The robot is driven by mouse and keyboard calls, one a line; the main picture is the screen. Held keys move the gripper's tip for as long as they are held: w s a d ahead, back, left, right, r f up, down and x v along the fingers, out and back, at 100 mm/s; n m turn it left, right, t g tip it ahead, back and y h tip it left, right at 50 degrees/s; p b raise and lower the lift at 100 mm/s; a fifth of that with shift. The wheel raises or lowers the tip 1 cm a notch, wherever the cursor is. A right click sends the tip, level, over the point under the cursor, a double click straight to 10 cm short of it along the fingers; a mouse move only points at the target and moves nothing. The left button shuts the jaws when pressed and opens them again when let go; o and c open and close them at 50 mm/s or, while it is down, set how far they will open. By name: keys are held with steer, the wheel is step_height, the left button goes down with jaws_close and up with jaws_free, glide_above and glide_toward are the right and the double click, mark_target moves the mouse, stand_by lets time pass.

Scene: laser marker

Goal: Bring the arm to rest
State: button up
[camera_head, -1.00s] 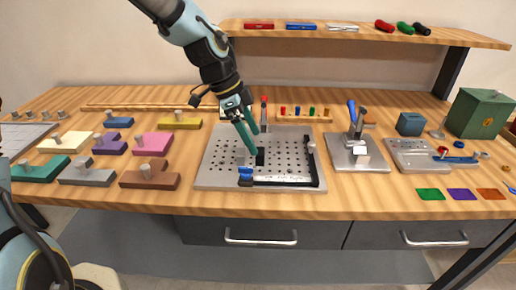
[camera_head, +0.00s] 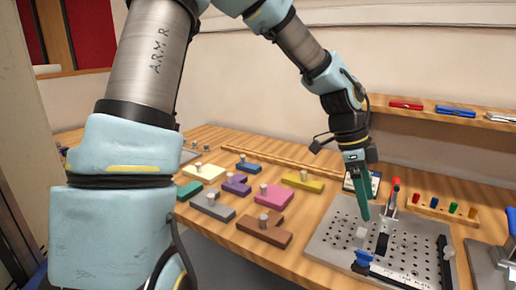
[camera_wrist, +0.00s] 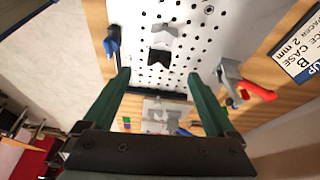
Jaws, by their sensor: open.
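My gripper (camera_head: 361,192) is above the perforated metal plate (camera_head: 330,240) on the wooden bench, near the plate's back edge. In the wrist view its two green fingers are spread apart with nothing between them, so my gripper (camera_wrist: 165,82) is open and empty. A small light block (camera_head: 361,233) and a black block (camera_head: 382,243) sit on the plate below the fingers. They also show in the wrist view, the light block (camera_wrist: 166,34) beyond the black block (camera_wrist: 158,58). The gap between fingertips and plate is hard to judge.
A red-tipped clamp (camera_head: 393,190) stands beside the gripper at the plate's back edge. A blue-handled part (camera_head: 363,258) is at its front. Several coloured blocks with knobs, such as a pink one (camera_head: 276,194), lie to the left. A shelf (camera_head: 440,115) overhangs the back.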

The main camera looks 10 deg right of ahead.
steer(key=w+a+f+n+t, duration=0.1)
steer(key=w+a+n, duration=0.1)
steer(key=a+n, duration=0.2)
steer(key=w+a+f+n+t+y, duration=0.1)
steer(key=w+a+n, duration=0.2)
steer(key=a, duration=0.6)
steer(key=w+a+f+n+y, duration=0.1)
steer(key=w+a+n, duration=0.1)
steer(key=a+n, duration=0.3)
steer(key=shift+w+a+f+t, duration=0.1)
steer(key=shift+w+a+t, duration=0.1)
steer(key=shift+a, duration=0.35)
steer(key=shift+w+a+t, duration=0.1)
steer(key=shift+a+t, duration=0.1)
steer(key=shift+a, duration=0.3)
steer(key=s+a+n+t+y, duration=0.1)
steer(key=s+a+n, duration=0.1)
steer(key=a+n, duration=1)
steer(key=a, duration=0.4)
steer(key=shift+a+r, duration=0.25)
